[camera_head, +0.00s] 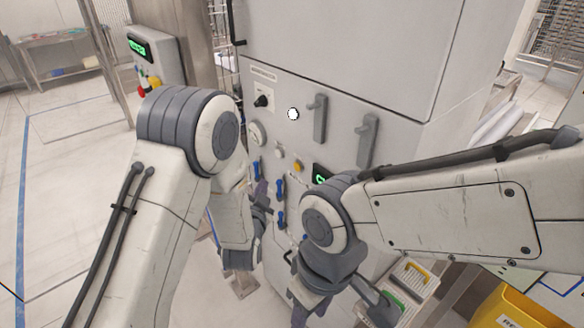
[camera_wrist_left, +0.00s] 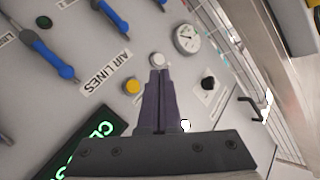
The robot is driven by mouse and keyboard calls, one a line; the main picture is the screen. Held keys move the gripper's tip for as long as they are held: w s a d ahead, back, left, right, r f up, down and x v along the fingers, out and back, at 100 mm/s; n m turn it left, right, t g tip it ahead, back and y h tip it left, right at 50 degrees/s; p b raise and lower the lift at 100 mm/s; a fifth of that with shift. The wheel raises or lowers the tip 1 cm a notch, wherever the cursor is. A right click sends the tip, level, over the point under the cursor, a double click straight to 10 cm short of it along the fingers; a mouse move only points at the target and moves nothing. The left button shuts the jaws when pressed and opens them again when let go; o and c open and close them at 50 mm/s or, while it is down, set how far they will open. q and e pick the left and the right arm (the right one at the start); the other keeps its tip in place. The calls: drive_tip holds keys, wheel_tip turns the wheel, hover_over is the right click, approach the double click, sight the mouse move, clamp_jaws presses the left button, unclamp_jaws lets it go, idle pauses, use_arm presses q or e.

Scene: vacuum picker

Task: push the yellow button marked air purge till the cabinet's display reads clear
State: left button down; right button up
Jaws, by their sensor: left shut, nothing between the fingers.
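The yellow button (camera_head: 298,166) is on the front panel of the grey cabinet (camera_head: 345,60); it also shows in the left wrist view (camera_wrist_left: 132,86), just left of my fingers. I cannot read its mark. The display (camera_wrist_left: 92,147) has green letters beginning "CL"; the rest is hidden behind my gripper. In the head view the display (camera_head: 320,173) is partly covered by my right arm. My left gripper (camera_head: 262,194) is shut and empty in front of the panel, its tips by a white button (camera_wrist_left: 157,59). My right gripper (camera_head: 342,312) appears open, low before the cabinet.
Blue-handled valves (camera_wrist_left: 45,55), an "AIR LINES" label (camera_wrist_left: 106,71), a gauge (camera_wrist_left: 187,38) and a black knob (camera_wrist_left: 208,83) crowd the panel. Grey door handles (camera_head: 319,118) stick out above. A yellow bin (camera_head: 510,308) stands at lower right.

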sight(297, 167)
use_arm(q)
drive_tip(key=w+d, duration=0.5)
drive_tip(key=d, duration=0.2)
drive_tip(key=shift+p, duration=0.35)
idle(1.0)
drive_tip(key=shift+w, duration=0.15)
idle(0.8)
drive_tip(key=shift+w+d, duration=0.25)
drive_tip(key=shift+d, duration=0.05)
drive_tip(key=shift+w+d+b, duration=0.2)
drive_tip(key=shift+d+b, duration=0.1)
drive_tip(key=shift+b, duration=0.05)
idle(0.5)
drive_tip(key=shift+a, duration=0.1)
drive_tip(key=shift+s+a, duration=0.45)
drive_tip(key=shift+a, duration=0.1)
